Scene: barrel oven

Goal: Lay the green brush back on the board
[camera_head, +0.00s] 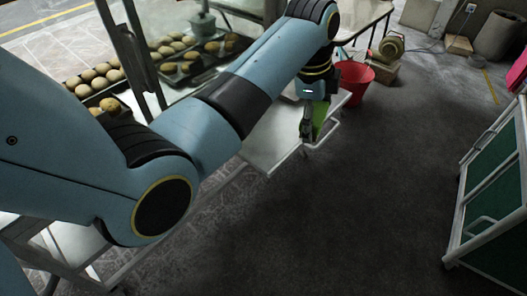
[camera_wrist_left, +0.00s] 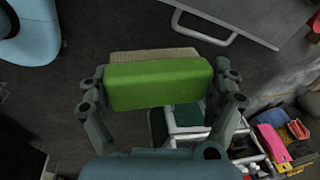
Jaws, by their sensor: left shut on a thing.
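My left gripper (camera_head: 308,128) is shut on the green brush (camera_head: 320,116). In the left wrist view the brush (camera_wrist_left: 160,85) lies crosswise between the two fingers, with a strip of pale bristles (camera_wrist_left: 155,54) along its far side. A pale board (camera_head: 268,146) with a rail at its end lies below and left of the gripper in the head view, partly hidden by my arm. Its edge and handle also show at the top of the left wrist view (camera_wrist_left: 238,14). The brush is held apart from it, over the floor beside it. My right gripper is not in view.
Trays of round loaves (camera_head: 95,82) stand on a rack behind my arm. A red bucket (camera_head: 354,80) is beyond the gripper. A green-panelled cart (camera_head: 495,200) stands at the right. The dark floor between is clear.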

